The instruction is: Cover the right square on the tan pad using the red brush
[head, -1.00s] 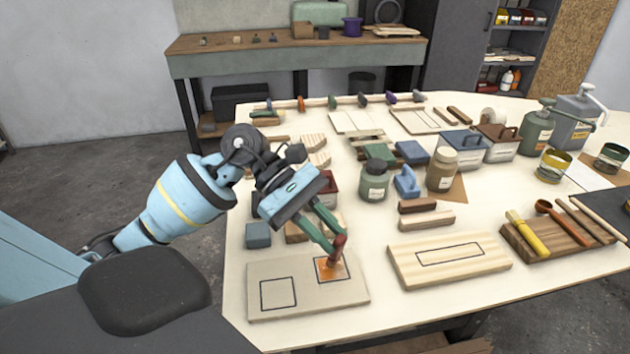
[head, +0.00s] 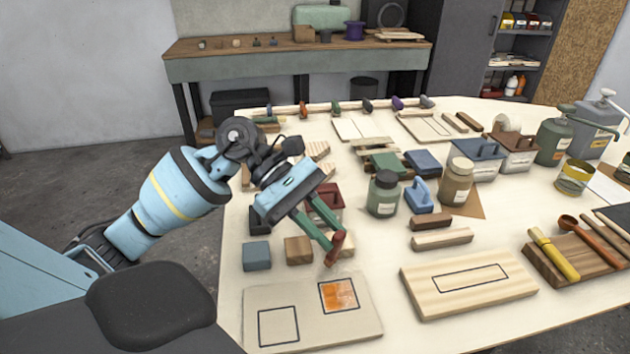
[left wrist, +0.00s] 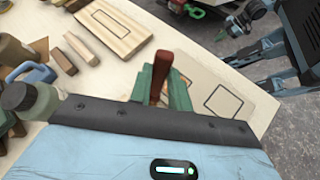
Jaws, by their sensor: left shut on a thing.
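The tan pad (head: 300,321) lies flat at the near edge of the table and bears two black-outlined squares. The right square (head: 338,296) is filled with orange, with thinner, paler patches in it; the left square (head: 278,326) is bare. My left gripper (head: 337,240) is shut on the red brush (head: 335,250), whose lower end hangs just behind the pad's back edge, apart from the square. In the left wrist view the brush handle (left wrist: 161,77) stands between the green fingers; its tip is hidden there.
A pale wooden board (head: 467,283) with an outlined rectangle lies right of the pad. A yellow brush (head: 553,254) rests on a dark board at right.

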